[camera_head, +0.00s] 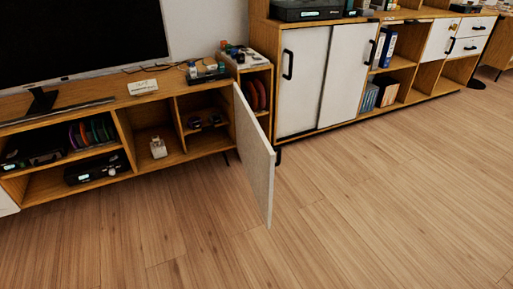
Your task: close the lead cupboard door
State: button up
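A pale grey-white cupboard door (254,155) stands wide open at the right end of the low wooden TV cabinet (62,186). It sticks out from the cabinet front over the floor, hinged at its far edge. A small black handle (278,156) shows at the door's right face. The open compartment (206,143) to its left holds small dark items and has a thin upright divider. My gripper is not in the picture.
A taller cabinet with two white sliding doors (346,72) and open shelves stands at the back right. A narrow shelf unit (259,67) with red round items is between the cabinets. A small white object (158,148) sits in an open compartment. The wooden floor (380,205) in front is clear.

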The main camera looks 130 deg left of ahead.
aim_at(256, 154)
jog(key=u, duration=1.15)
jog(key=i, duration=1.05)
jog(key=u, duration=1.7)
jog(key=i, duration=1.5)
jog(key=u, duration=2.05)
jog(key=i, duration=0.85)
jog(key=u, duration=0.2)
jog(key=k, duration=0.75)
jog(key=u, duration=0.6)
jog(key=i, duration=0.5)
jog(key=u, duration=0.05)
